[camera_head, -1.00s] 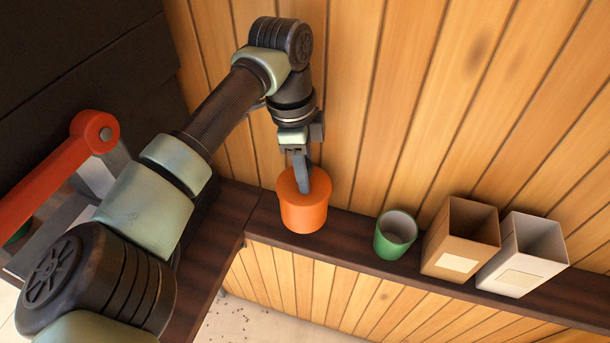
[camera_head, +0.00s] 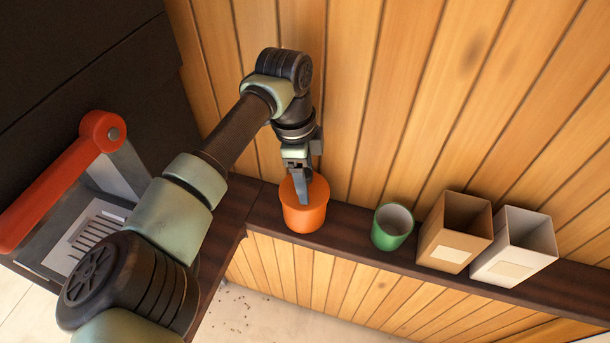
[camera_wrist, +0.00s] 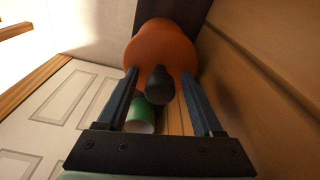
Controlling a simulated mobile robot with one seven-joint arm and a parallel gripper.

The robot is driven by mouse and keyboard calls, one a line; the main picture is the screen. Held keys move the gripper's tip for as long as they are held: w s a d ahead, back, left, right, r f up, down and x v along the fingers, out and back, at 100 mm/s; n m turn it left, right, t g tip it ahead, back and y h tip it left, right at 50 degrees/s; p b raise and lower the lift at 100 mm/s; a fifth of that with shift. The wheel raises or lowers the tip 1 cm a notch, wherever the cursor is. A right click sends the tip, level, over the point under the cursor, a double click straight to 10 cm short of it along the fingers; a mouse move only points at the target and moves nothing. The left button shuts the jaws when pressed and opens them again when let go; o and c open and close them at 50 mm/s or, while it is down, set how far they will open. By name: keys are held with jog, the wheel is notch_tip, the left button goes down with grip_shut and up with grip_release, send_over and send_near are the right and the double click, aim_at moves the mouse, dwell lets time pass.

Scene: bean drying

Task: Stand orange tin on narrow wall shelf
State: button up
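The orange tin (camera_head: 304,214) stands upright on the dark narrow wall shelf (camera_head: 350,231), near the shelf's left end. Its round lid has a dark knob, which shows in the wrist view (camera_wrist: 159,84). My gripper (camera_head: 302,190) points down at the lid from above. In the wrist view my gripper's two fingers (camera_wrist: 160,75) are apart, one on each side of the knob, with a visible gap to it. The tin's orange lid (camera_wrist: 160,48) fills the upper middle of that view. The tin's underside is hidden.
A green cup (camera_head: 392,227), a brown open box (camera_head: 452,240) and a white open box (camera_head: 514,253) stand to the right on the shelf. The plank wall (camera_head: 390,100) is close behind. A red-handled machine (camera_head: 68,180) is at the left.

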notch_tip(320, 180, up, 12)
jog(key=a+b, duration=0.1)
jog(key=b, duration=0.3)
jog(key=shift+a+r, duration=0.15)
jog(key=shift+a, duration=0.05)
jog(key=shift+w, duration=0.1)
